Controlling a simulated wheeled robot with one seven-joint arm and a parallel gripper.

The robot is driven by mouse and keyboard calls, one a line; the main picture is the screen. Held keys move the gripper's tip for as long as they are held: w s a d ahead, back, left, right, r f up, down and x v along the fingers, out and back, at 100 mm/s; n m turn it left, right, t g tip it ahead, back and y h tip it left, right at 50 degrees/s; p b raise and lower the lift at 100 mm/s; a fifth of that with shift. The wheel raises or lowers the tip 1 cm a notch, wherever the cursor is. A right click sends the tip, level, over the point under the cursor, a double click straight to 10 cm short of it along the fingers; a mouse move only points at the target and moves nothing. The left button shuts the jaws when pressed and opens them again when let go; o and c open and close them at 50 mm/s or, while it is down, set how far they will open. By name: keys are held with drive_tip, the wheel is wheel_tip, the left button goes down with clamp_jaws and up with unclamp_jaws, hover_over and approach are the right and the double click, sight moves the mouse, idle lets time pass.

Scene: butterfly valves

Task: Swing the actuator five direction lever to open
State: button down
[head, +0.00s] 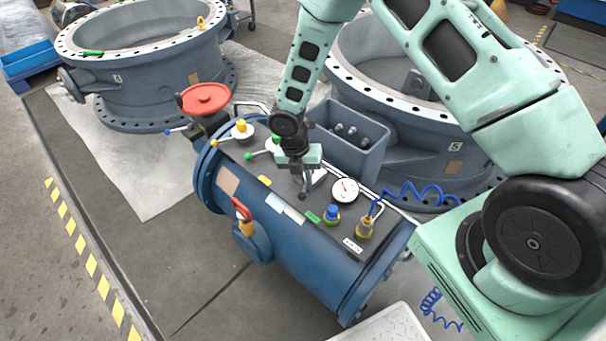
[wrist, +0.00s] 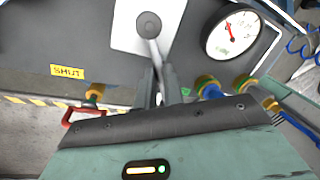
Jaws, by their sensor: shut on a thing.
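The direction lever (wrist: 154,48) is a grey bar on a round grey hub (wrist: 148,24), over a pale plate on the actuator's dark top panel. My gripper (wrist: 158,84) is shut on the lever's free end, with a finger on each side. In the head view my gripper (head: 304,188) reaches down to the panel of the blue cylindrical actuator (head: 320,258); the lever is mostly hidden there. A yellow label reading SHUT (wrist: 67,72) lies left of the lever. A green label (head: 313,216) lies on the panel in the head view, its text too small to read.
A round gauge (wrist: 232,32) stands right of the lever, near a blue-capped fitting (head: 332,213) and a brass fitting (head: 365,227). Small knobbed handles (head: 242,129) and a red handwheel (head: 205,99) stand at the far end. A grey bin (head: 347,138) is behind.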

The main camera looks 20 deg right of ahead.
drive_tip(key=shift+d, duration=0.1)
idle(0.3)
drive_tip(key=c, duration=1.5)
unclamp_jaws()
drive_tip(key=shift+r, duration=0.1)
wheel_tip(320, 180, up, 17)
drive_tip(key=w+a+p, duration=0.1)
drive_tip(key=w+a, duration=0.1)
drive_tip(key=shift+a+p, duration=0.3)
drive_tip(key=shift+a, duration=0.1)
drive_tip(key=s+a+r+m+y+p, duration=0.1)
drive_tip(key=s+a+r+m+p, duration=0.2)
drive_tip(key=s+r+m, duration=0.7)
drive_tip(key=s+a+r+m+t+y+p, duration=0.1)
drive_tip(key=s+a+r+m+p, duration=0.2)
drive_tip(key=s+r+m, duration=0.8)
drive_tip(key=s, duration=0.6)
drive_tip(key=shift+a, duration=0.4)
